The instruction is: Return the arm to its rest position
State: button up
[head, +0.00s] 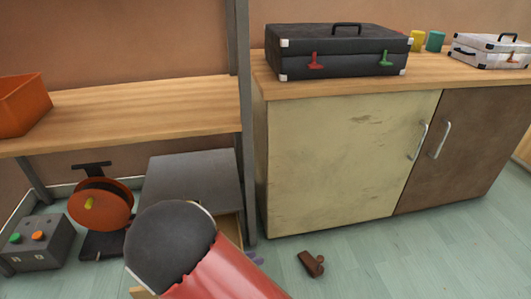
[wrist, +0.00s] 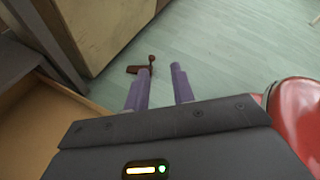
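My gripper (wrist: 162,70) is open, its two purple fingers apart with only floor showing between them. In the head view its purple fingertips (head: 256,257) show low beside the metal post, and my red and dark grey arm hides the rest. The arm is stretched low in front of the grey cabinet (head: 192,180). A small dark brown object (head: 311,264) lies on the floor beyond the fingertips; it also shows in the wrist view (wrist: 133,69).
An open wooden drawer (wrist: 40,125) is left of my gripper. A grey post (head: 243,130) stands close by. A cream cabinet door (head: 340,160) is behind, under a counter with a black case (head: 335,52). An orange machine (head: 100,208) stands left. Floor at right is clear.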

jog(key=s+d+r+m+g+y+p, duration=0.35)
jog(key=d+r+m+g+y, duration=0.25)
jog(key=d+r+m, duration=0.95)
jog(key=s+d+r+m+t+y, duration=0.2)
jog(key=s+r+m, duration=0.3)
jog(key=r+m, duration=0.1)
jog(key=s+d+r+m+t+y+p, duration=0.1)
jog(key=s+d+r+m+t+y, duration=0.1)
jog(key=s+r+m, duration=0.3)
notch_tip(320, 180, up, 3)
jog(key=shift+f+m+t+y, duration=0.15)
jog(key=shift+m+t+y, duration=0.15)
jog(key=shift+m+y, duration=0.75)
